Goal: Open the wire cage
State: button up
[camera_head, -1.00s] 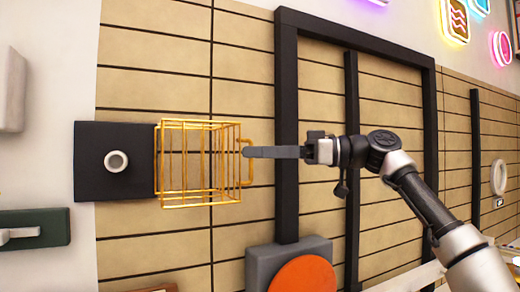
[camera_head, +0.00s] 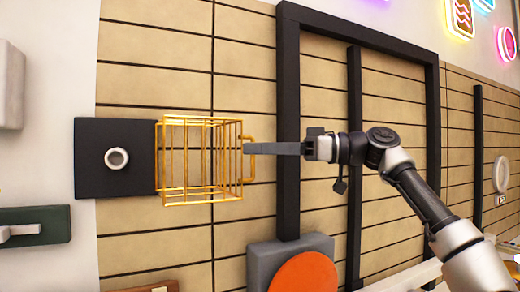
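The yellow wire cage (camera_head: 199,198) stands out beside a dark square plate (camera_head: 92,178) that carries a round white knob or ring (camera_head: 117,158). A small yellow loop handle (camera_head: 252,170) is on the cage's right side. My gripper (camera_head: 246,148) comes in from the right, with its long grey finger pointing left and its tip overlapping the top of the handle. I see the fingers edge-on as one bar, so I cannot tell whether they are apart or whether they touch the handle.
A grey box with an orange disc (camera_head: 303,275) is below my gripper. Black upright frame bars (camera_head: 288,200) stand behind my gripper and wrist. A dark green panel with a lever (camera_head: 35,228) is at the lower left. Tan slatted wall (camera_head: 245,60) is bare above the cage.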

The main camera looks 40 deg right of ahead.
jog(key=p+v, duration=0.2)
jog(key=v, duration=1.5)
jog(key=shift+s, duration=0.2)
jog(key=shift+d, duration=0.15)
jog(key=s+a+r+m+g+h, duration=0.1)
jog(key=s+a+r+h, duration=0.1)
jog(key=a, duration=0.9)
jog(key=s+a+r+h, duration=0.2)
jog(key=a+r, duration=0.1)
jog(key=a, duration=0.8)
jog(key=w+a+f+m+g+h, duration=0.25)
jog(key=a+f, duration=0.45)
jog(key=a, duration=0.4)
jog(key=w+a+f+m+g+h, duration=0.15)
jog(key=a+f, duration=0.25)
jog(key=f, duration=0.4)
jog(key=w+a+f+h, duration=0.2)
jog(key=w+a+f, duration=0.1)
jog(key=f, duration=0.6)
notch_tip(320, 180, down, 16)
jog(key=s+m+g+h, duration=0.1)
jog(key=m+g, duration=0.2)
jog(key=shift+s+f+h, duration=0.2)
jog(key=shift+s+h, duration=0.2)
